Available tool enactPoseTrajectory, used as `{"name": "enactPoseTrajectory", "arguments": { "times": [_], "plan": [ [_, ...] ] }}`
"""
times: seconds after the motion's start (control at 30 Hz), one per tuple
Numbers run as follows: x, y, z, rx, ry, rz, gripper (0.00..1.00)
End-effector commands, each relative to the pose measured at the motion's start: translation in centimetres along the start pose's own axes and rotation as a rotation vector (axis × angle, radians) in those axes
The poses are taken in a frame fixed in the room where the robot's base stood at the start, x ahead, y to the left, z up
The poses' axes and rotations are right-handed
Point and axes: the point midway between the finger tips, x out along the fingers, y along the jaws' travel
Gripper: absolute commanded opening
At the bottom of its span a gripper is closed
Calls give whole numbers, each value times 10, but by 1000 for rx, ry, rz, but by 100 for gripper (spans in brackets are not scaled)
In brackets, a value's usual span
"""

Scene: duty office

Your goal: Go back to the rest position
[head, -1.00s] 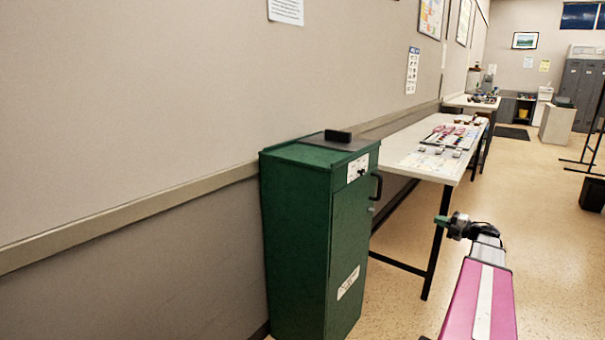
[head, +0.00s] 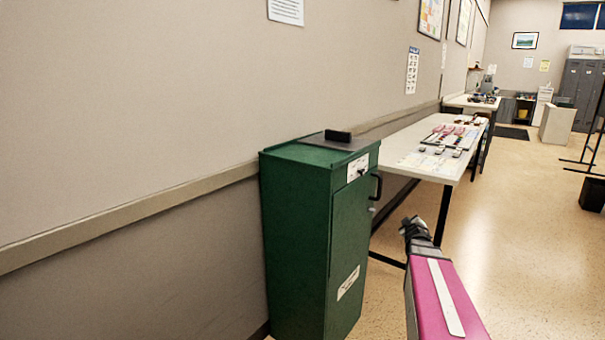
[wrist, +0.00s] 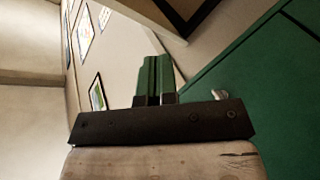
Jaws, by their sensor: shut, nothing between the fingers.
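My gripper shows in the wrist view (wrist: 155,78), where its two green fingers are together with nothing between them. In the head view my magenta arm is at the lower right, and its dark wrist end is beside the near table legs, right of the green cabinet (head: 296,240). The gripper's fingers are not clearly visible in the head view. The cabinet's green side (wrist: 245,110) fills the right of the wrist view, close to my gripper but apart from it as far as I can tell.
A black block (head: 338,136) lies on the cabinet top. A long white table (head: 412,163) with several small items stands along the wall behind it. A dark stand (head: 590,150) and black bin (head: 592,194) are at the right. The floor between is clear.

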Motion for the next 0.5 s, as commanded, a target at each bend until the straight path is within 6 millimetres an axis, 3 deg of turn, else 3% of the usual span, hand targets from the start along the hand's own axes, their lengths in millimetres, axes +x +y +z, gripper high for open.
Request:
{"name": "enactPoseTrajectory", "arguments": {
  "times": [0.27, 0.5],
  "plan": [
    [-68, -98, 11, 276, -445, -178, 0],
    [-162, -190, 7, 444, -838, -424, 0]
  ]
}}
